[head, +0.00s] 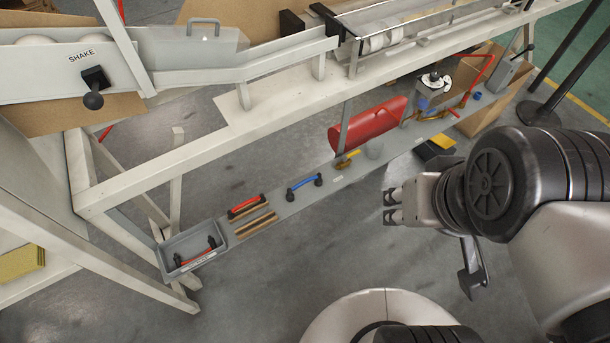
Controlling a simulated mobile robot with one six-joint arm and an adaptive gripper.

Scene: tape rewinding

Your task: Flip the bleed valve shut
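A small valve with a yellow lever (347,157) sits on the grey shelf strip below the white frame, just below the red cylinder; I cannot read its label. Farther right on the strip are brass pipe fittings (432,113) with a red bent handle (480,76) and a blue knob (422,104). Which of these is the bleed valve is not clear, and the lever positions are too small to judge. My gripper (389,208) points left, above the floor to the lower right of the yellow lever. Its two dark fingertips are apart with nothing between them, and it touches nothing.
A red cylinder (370,125) lies behind the strip. A yellow-and-black item (436,147) is near my arm. The white frame rail (180,170) runs above the strip. Floor in front is clear.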

